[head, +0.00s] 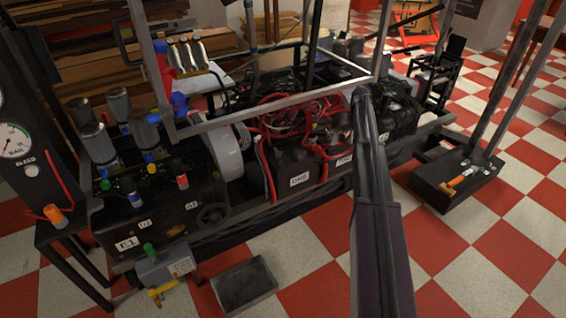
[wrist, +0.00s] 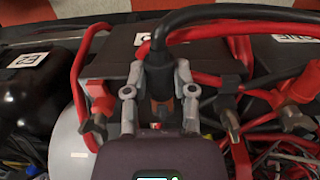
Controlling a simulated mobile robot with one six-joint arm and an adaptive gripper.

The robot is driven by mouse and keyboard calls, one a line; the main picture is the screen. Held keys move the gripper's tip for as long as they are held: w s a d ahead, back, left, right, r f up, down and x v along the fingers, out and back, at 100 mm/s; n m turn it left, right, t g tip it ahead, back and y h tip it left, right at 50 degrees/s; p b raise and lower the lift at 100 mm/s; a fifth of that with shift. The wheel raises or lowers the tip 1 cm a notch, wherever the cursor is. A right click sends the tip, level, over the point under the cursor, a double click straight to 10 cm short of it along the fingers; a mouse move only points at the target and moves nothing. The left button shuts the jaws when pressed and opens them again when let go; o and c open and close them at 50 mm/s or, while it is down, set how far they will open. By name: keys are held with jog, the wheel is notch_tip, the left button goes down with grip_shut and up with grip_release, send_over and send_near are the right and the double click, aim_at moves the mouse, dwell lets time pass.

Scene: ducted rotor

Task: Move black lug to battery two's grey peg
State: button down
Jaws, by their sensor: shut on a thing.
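In the wrist view my gripper (wrist: 159,96) is shut on the black lug (wrist: 157,74), gripping its dark boot between the two grey fingers. A thick black cable runs from the lug up and to the right. The lug's brownish metal end points toward my palm. A dark battery box (wrist: 118,58) with a partly covered white label lies under and beside the lug; its number cannot be read. I cannot pick out the grey peg for certain. In the head view my forearm hides the gripper and lug.
Red cables (wrist: 82,75) and red-booted lugs (wrist: 297,88) crowd both sides of the gripper. Battery one (head: 281,181) stands left of my arm in the head view. A grey metal frame (head: 270,109) crosses above the wiring.

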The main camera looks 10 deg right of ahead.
jog(key=shift+w+a, duration=0.25)
jog(key=shift+w, duration=0.4)
jog(key=shift+c, duration=1.8)
grip_release()
jog(key=shift+s, duration=0.1)
jog(key=s+d+r+p, duration=0.2)
jog(key=s+r+p, duration=0.2)
jog(key=s, duration=0.1)
jog(key=s+a, duration=0.3)
jog(key=a, duration=0.6)
jog(key=s+a, duration=0.2)
jog(key=a, duration=0.8)
jog(key=s+a, duration=0.3)
jog(key=a, duration=0.7)
jog(key=shift+s+f+b, duration=0.3)
jog(key=shift+f, duration=0.05)
